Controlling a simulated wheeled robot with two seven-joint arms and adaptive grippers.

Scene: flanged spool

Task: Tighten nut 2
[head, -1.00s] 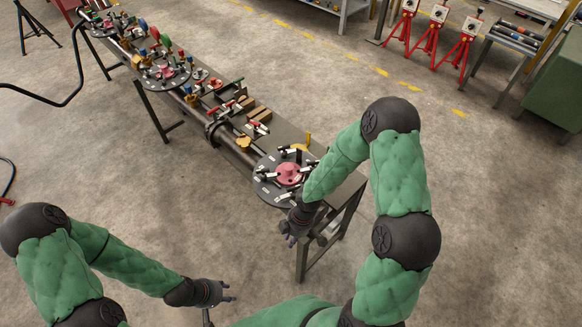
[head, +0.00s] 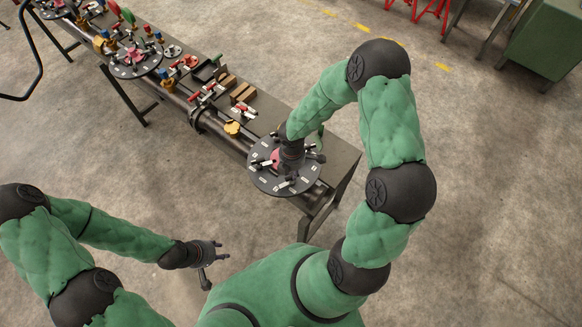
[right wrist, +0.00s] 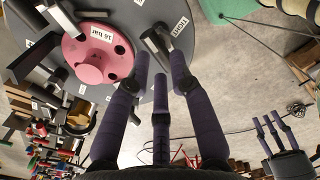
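The dark flange disc (head: 258,178) with a pink hub (right wrist: 90,60) sits at the near end of the bench. White labels and several nuts with levers (head: 287,183) ring it. In the right wrist view a dark nut or post (right wrist: 158,44) stands beside a tag reading "TIGHT". I cannot tell which nut is number 2. My right gripper (right wrist: 160,68) is over the disc, its three fingers apart and empty, pointing towards that post. In the head view my right gripper (head: 291,160) hides part of the hub. My left gripper (head: 221,252) is open and empty, away from the bench.
The bench (head: 343,168) runs to the upper left with a second disc (head: 136,62), a yellow knob (head: 232,128), wooden blocks (head: 243,93) and red-handled valves. A green cabinet (head: 545,45) stands at upper right.

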